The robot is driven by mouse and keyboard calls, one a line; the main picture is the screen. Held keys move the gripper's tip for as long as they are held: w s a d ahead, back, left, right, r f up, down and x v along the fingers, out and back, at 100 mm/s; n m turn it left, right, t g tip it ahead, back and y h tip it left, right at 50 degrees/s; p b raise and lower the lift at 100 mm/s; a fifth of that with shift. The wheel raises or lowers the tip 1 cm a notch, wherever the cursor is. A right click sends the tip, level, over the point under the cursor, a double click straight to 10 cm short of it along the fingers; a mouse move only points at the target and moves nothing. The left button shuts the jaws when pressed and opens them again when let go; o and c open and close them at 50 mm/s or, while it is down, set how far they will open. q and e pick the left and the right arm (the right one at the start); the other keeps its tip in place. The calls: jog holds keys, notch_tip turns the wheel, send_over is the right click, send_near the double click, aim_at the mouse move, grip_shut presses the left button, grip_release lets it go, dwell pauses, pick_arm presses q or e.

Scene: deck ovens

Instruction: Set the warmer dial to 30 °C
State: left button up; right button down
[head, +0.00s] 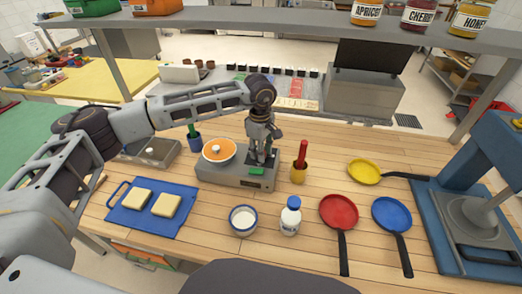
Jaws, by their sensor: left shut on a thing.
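The grey warmer (222,177) stands on the wooden table, with an orange-topped round pan (219,149) on its left part. My left gripper (261,158) points down over the right part of the warmer and is shut on the warmer dial. The dial itself is hidden by the fingers, so its setting cannot be read. A small green patch (257,171) and a small dark display (255,184) show at the warmer's front right, too small to read. My right gripper is not in view.
A brown cup with a red-handled tool (300,171) stands close right of the warmer. A white bottle (290,217) and a bowl (243,219) stand in front. A blue board (125,219) with bread lies left, pans (339,211) right. A shelf (300,20) runs overhead.

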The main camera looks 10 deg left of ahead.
pick_arm(q)
jog(key=shift+n+b, duration=0.65)
jog(key=shift+n, duration=0.05)
jog(key=shift+f+n+b, duration=0.1)
jog(key=shift+n+b, duration=0.6)
jog(key=shift+n, duration=0.2)
jog(key=shift+n+b, duration=0.45)
jog(key=shift+n, duration=0.35)
jog(key=shift+n+b, duration=0.4)
jog(key=shift+n, duration=0.3)
jog(key=shift+n+b, duration=0.75)
jog(key=shift+n, duration=1.15)
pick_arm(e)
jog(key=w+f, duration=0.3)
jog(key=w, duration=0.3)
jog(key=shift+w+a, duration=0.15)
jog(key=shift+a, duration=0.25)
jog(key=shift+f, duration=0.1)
pick_arm(q)
jog(key=o, duration=1)
jog(key=shift+o, duration=0.2)
